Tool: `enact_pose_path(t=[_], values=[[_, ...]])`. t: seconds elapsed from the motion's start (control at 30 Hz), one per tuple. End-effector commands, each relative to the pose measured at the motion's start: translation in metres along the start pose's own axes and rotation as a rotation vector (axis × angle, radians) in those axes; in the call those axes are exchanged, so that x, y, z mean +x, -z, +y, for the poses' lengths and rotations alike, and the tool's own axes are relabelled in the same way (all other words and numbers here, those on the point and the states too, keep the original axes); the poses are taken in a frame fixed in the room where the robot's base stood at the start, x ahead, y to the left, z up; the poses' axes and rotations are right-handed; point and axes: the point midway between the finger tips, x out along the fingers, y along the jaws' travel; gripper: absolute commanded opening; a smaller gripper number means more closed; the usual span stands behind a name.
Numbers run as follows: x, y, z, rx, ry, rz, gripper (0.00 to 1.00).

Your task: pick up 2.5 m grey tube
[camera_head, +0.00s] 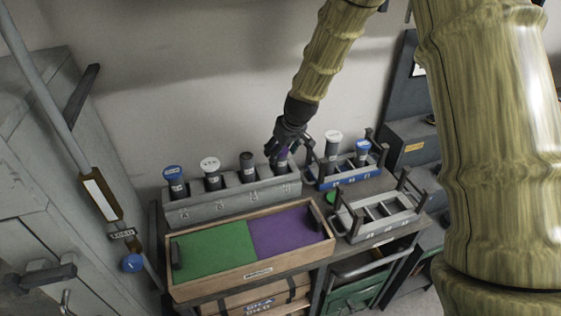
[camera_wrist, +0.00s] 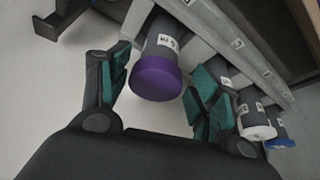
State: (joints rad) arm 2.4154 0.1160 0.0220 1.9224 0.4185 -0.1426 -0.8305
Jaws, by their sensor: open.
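A grey tube with a dark grey top (camera_head: 247,167) stands upright in the long grey rack (camera_head: 232,201), third from the left. Its label is too small to read. In the wrist view it is mostly hidden behind my right-hand finger. My gripper (camera_head: 288,153) is open at the right end of that rack, over the purple-capped tube there. In the wrist view the purple-capped tube (camera_wrist: 157,77) stands between the open fingers of my gripper (camera_wrist: 164,70), with no clear contact. The grey tube is just beside it.
A blue-capped tube (camera_head: 173,181) and a white-capped tube (camera_head: 212,173) share the rack. A green and purple wooden tray (camera_head: 251,270) lies in front. A blue carrier (camera_head: 345,180) with tubes and a grey carrier (camera_head: 378,228) stand to the right. The wall is close behind.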

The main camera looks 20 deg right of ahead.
Motion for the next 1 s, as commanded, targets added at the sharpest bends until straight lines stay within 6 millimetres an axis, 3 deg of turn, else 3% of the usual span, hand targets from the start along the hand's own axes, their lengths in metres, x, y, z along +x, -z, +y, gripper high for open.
enact_pose_path(t=[0.53, 0.9, 1.0], values=[[0.045, 0.0, 0.002, -0.001, 0.001, -0.001, 0.63], [0.051, -0.001, 0.002, -0.001, 0.001, -0.001, 0.63], [0.051, -0.001, 0.002, -0.001, 0.001, -0.001, 0.45]])
